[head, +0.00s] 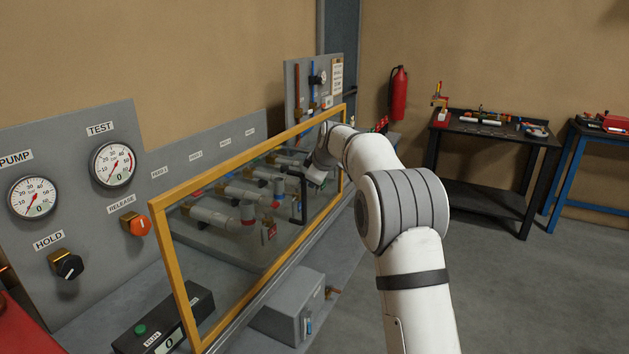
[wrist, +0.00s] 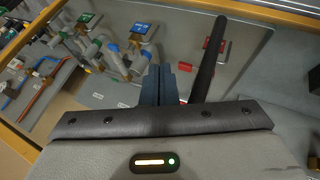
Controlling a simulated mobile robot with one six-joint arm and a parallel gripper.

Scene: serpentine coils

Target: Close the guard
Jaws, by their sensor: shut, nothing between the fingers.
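The guard (head: 175,262) is a clear panel in a yellow-orange frame, standing in front of the pipe bench in the head view. A black bar handle (head: 303,198) is on the panel; it also shows as a dark bar (wrist: 209,57) in the wrist view. My gripper (wrist: 166,70) is shut and empty, its fingers close beside the bar, to its left in the wrist view. Contact with the bar cannot be told. In the head view my wrist is near the panel's far end, and the fingertips are not clear.
Pipes with coloured valves (head: 240,190) lie behind the panel. A grey box (head: 290,305) and a black box with a green button (head: 165,322) are at the front. A gauge panel (head: 70,140) stands left. The floor (head: 540,290) at right is clear.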

